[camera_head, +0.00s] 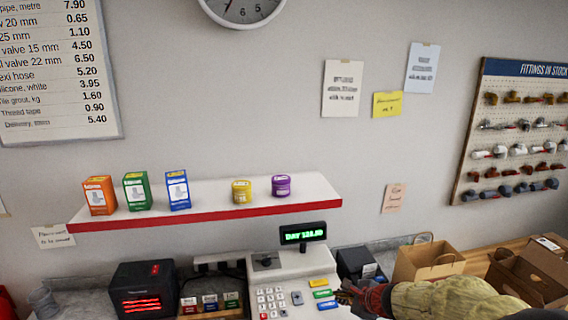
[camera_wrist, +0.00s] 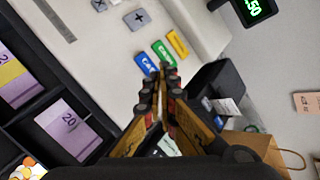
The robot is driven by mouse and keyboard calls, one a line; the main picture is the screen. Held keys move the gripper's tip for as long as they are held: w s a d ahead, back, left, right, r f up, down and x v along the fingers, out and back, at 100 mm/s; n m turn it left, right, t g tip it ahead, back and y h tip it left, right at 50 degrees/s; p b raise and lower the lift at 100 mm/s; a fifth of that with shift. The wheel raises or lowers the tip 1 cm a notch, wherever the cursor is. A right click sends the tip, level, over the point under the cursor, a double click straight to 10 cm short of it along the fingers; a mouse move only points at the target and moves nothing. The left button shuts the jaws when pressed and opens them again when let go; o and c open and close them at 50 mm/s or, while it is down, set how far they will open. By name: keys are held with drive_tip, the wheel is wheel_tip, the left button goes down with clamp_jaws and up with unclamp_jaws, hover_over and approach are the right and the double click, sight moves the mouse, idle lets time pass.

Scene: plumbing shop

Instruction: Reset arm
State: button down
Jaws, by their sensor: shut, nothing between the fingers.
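My arm, in a padded greenish sleeve, reaches in from the lower right of the head view. My gripper (camera_head: 346,292) is at its end, beside the right side of the cash register (camera_head: 288,262). In the wrist view my gripper (camera_wrist: 168,72) is shut and its fingertips meet with nothing between them. The fingertips appear just below the register's blue, green (camera_wrist: 163,52) and yellow (camera_wrist: 178,43) keys. I cannot tell whether they touch the register.
A wall shelf (camera_head: 205,205) holds several small boxes and two tubs. A heater-like black box (camera_head: 142,290) stands left. An open cash drawer with banknotes (camera_wrist: 70,125) shows in the wrist view. The register display (camera_head: 303,235) is lit.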

drive_tip(key=s+a+f+n+g, duration=0.1)
drive_tip(key=s+a+f+n, duration=0.1)
drive_tip(key=shift+a+n+y, duration=0.2)
drive_tip(key=shift+n+y, duration=0.2)
drive_tip(key=s+a+r+n+g+b, duration=0.1)
drive_tip(key=s+n+g, duration=0.1)
drive_tip(key=s+n, duration=0.4)
drive_tip(key=s+a+r+n+g+b, duration=0.15)
drive_tip(key=s+n, duration=0.25)
drive_tip(key=s, duration=0.4)
drive_tip(key=s+d+r+n+h+b, duration=0.1)
drive_tip(key=s+d+n+b, duration=0.1)
drive_tip(key=s, duration=0.4)
drive_tip(key=s+d+r+n+t+h+b, duration=0.1)
drive_tip(key=s+d+r+n+h+b, duration=0.1)
drive_tip(key=s, duration=0.4)
drive_tip(key=s+d+r+n+h+b, duration=0.1)
drive_tip(key=s+d+n+b, duration=0.1)
drive_tip(key=s+n+b, duration=0.2)
drive_tip(key=shift+s+r+n+t+h, duration=0.35)
drive_tip(key=shift+s+n, duration=0.25)
drive_tip(key=shift+s, duration=0.55)
drive_tip(key=shift+d, duration=0.1)
